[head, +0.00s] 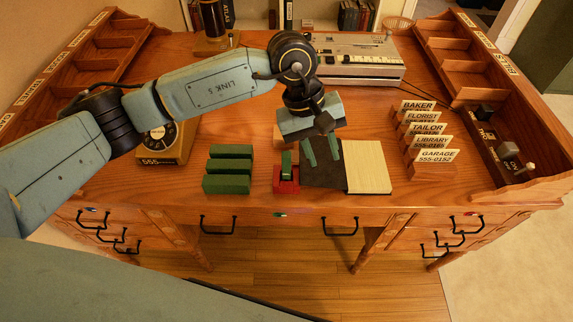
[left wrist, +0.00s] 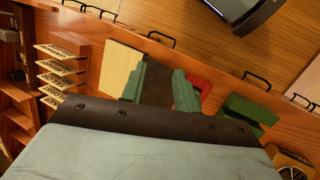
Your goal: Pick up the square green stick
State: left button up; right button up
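A small upright green stick (head: 286,162) stands at a red block (head: 286,186) near the desk's front edge. I cannot tell how it is seated there. Left of it lie several green bars (head: 228,167) in a row. My left gripper (head: 321,151) hangs over the dark mat (head: 322,177), just right of the green stick. Its two green fingers are apart, with nothing seen between them. In the left wrist view the fingers (left wrist: 158,92) are also spread; the red block (left wrist: 201,84) shows beside one finger, which seems to hide the stick. My right gripper is out of view.
A cream pad (head: 368,166) lies right of the mat. Several name cards (head: 432,140) stand farther right. A yellow telephone (head: 160,140) is under my left arm, and a grey machine (head: 357,60) stands behind. Slotted wooden racks line both sides.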

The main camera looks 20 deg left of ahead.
aim_at(288, 155)
pick_arm(q)
jog(key=w+a+y, duration=0.1)
jog(key=a, duration=0.1)
jog(key=w+a+y, duration=0.1)
jog(key=a, duration=0.2)
jog(key=w+a+m+t+y, duration=0.1)
jog(key=a, duration=0.1)
jog(key=shift+w+a+r+y, duration=0.1)
jog(key=shift+a+r+y, duration=0.1)
jog(key=shift+r+y, duration=0.15)
notch_tip(288, 155, down, 7)
jog(key=shift+a+r, duration=0.1)
jog(key=shift+a, duration=0.05)
jog(key=shift+f, duration=0.95)
notch_tip(288, 155, down, 4)
jog(key=shift+a+r, duration=0.1)
jog(key=shift+r, duration=0.05)
jog(key=shift+f, duration=0.3)
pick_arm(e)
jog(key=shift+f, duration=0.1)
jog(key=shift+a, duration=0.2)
pick_arm(q)
jog(key=c, duration=0.6)
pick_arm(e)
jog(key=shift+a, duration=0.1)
pick_arm(q)
jog(key=shift+o, duration=0.2)
